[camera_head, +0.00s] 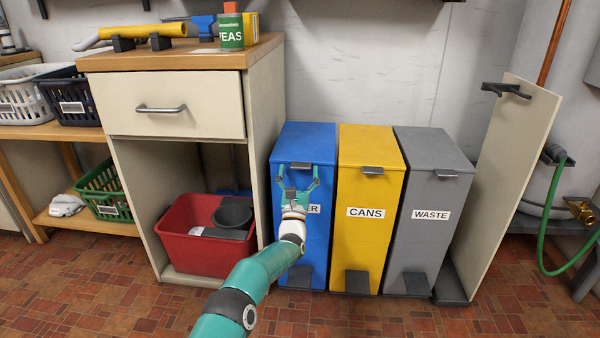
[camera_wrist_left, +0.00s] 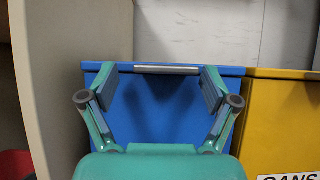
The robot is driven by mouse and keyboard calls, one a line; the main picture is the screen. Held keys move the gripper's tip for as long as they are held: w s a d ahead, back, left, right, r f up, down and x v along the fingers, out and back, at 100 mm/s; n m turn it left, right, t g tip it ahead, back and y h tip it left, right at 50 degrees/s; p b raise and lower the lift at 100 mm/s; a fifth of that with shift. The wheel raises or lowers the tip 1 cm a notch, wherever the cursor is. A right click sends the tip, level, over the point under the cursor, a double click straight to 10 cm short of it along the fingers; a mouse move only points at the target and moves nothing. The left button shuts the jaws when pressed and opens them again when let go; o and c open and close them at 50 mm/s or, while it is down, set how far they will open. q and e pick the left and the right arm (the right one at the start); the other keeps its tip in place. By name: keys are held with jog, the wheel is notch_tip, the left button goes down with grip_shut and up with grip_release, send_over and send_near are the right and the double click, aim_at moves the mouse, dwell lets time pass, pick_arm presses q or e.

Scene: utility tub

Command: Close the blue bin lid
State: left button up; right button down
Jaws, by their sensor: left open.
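The blue bin (camera_head: 302,240) stands at the left of a row of three bins, its label partly hidden by my gripper. Its lid (camera_head: 304,143) looks flat and level with the tops beside it, with no visible gap. A grey lid handle (camera_head: 300,166) sits at its front top edge and also shows in the left wrist view (camera_wrist_left: 167,70). My left gripper (camera_head: 298,182) is open and empty in front of the bin's upper front, just below the handle. In the left wrist view its fingers (camera_wrist_left: 160,86) stand either side of the handle. My right gripper is out of view.
A yellow bin (camera_head: 365,240) and a grey bin (camera_head: 425,245) stand to the right. A wooden-topped cabinet (camera_head: 180,62) is close on the left, with a red tub (camera_head: 190,250) in its open bay. A pale upright panel (camera_head: 510,180) stands at the right.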

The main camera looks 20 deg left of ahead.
pick_arm(q)
jog(key=shift+s+d, duration=0.1)
jog(key=shift+s, duration=0.15)
jog(key=v, duration=1.1)
jog(key=shift+f, duration=0.4)
jog(key=shift+s, duration=0.1)
